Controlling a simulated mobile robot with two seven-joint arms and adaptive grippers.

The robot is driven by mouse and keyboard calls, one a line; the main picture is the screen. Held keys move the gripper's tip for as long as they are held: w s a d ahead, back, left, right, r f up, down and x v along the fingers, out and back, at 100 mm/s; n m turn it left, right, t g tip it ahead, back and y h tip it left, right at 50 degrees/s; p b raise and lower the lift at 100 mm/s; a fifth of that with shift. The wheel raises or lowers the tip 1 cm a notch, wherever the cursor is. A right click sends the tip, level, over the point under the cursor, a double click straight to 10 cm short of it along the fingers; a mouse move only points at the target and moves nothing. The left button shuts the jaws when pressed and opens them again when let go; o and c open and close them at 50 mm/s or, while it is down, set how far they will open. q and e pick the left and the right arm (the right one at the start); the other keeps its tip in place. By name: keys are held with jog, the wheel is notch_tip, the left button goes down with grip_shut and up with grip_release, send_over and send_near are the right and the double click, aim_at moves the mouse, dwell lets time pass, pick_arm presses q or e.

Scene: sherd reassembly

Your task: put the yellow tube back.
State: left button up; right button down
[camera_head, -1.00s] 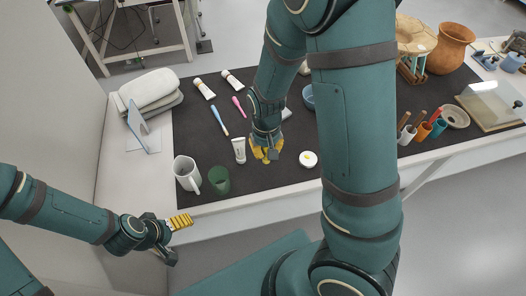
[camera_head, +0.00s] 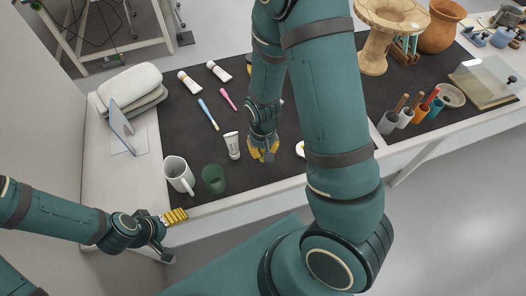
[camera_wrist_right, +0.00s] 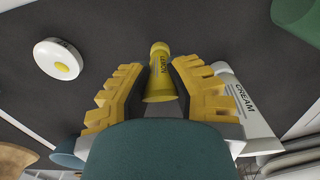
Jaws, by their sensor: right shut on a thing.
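The yellow tube (camera_wrist_right: 159,75), with lettering on its side, is between the fingers of my right gripper (camera_wrist_right: 158,88) in the right wrist view. The gripper is shut on it. In the head view my right gripper (camera_head: 263,152) is low over the dark mat (camera_head: 185,130), beside a white cream tube (camera_head: 231,146); the yellow tube cannot be made out there. The cream tube also shows in the right wrist view (camera_wrist_right: 246,105), close to the right-hand finger. My left gripper (camera_head: 172,217), with yellow finger pads, is off the table's front edge at lower left; its opening is unclear.
A white mug (camera_head: 178,174) and a green cup (camera_head: 213,179) stand at the front left. A white round piece with a yellow centre (camera_wrist_right: 58,59) lies near the right gripper. Two white tubes, a blue and a pink brush lie behind. My right arm hides the mat's middle.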

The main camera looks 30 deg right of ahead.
jog(key=shift+w+f, duration=0.1)
jog(key=shift+f, duration=0.5)
jog(key=shift+f, duration=0.1)
jog(key=c, duration=1)
grip_release()
jog(key=shift+o, duration=0.2)
notch_tip(320, 180, up, 12)
jog(key=p, duration=0.3)
jog(key=shift+r+p, duration=0.2)
jog(key=shift+p, duration=0.15)
